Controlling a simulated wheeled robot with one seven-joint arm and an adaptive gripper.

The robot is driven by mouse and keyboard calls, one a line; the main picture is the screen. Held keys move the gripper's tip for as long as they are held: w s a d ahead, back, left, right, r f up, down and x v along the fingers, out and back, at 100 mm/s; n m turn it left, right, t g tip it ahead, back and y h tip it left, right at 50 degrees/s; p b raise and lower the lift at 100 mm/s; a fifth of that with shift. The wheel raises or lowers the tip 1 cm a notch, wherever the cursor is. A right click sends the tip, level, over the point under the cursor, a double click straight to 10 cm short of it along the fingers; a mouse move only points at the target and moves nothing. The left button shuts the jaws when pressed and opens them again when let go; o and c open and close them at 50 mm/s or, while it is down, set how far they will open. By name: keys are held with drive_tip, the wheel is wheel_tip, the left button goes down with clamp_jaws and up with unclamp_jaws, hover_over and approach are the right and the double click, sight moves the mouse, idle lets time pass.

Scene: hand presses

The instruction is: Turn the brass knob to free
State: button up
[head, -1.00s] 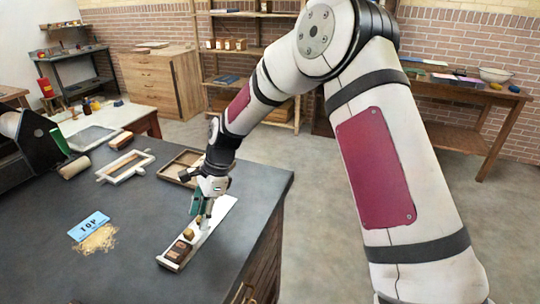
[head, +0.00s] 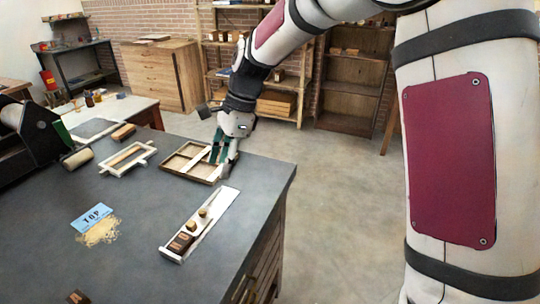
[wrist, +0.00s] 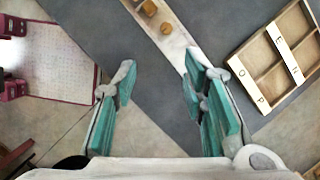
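A dark brown block sits at the near end of the strip (head: 180,242). I cannot tell which way either knob is turned. My gripper (head: 222,168) hangs past the strip's far end, near a wooden tray. In the wrist view my gripper (wrist: 160,72) is open, with green pads wide apart and nothing between them.
The divided wooden tray (head: 190,160) lies beside my gripper, and also shows in the wrist view (wrist: 262,75). A blue card (head: 91,218) and a tan pile (head: 100,232) lie left of the strip. A white frame (head: 128,158) lies farther back. The table's right edge is close.

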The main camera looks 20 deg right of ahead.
drive_tip(key=s+d+r+n+t+h, duration=0.2)
drive_tip(key=s+d+r+n, duration=0.5)
drive_tip(key=s, duration=0.5)
drive_tip(key=shift+d+r+n+h+b, duration=0.3)
drive_tip(key=shift+d+r+h, duration=0.15)
drive_tip(key=shift+d, duration=0.1)
drive_tip(key=shift+s, duration=0.1)
drive_tip(key=s+d+n+t, duration=0.1)
drive_tip(key=s+d+n, duration=0.1)
drive_tip(key=s, duration=0.3)
drive_tip(key=s+d+n+t, duration=0.1)
drive_tip(key=s+d+n, duration=0.1)
drive_tip(key=s, duration=0.3)
drive_tip(key=s+d+n+h, duration=0.1)
drive_tip(key=s+d+n, duration=0.2)
drive_tip(key=s, duration=0.3)
drive_tip(key=shift+r+n+t, duration=0.2)
drive_tip(key=shift+n+t, duration=0.2)
drive_tip(key=shift+n, duration=0.2)
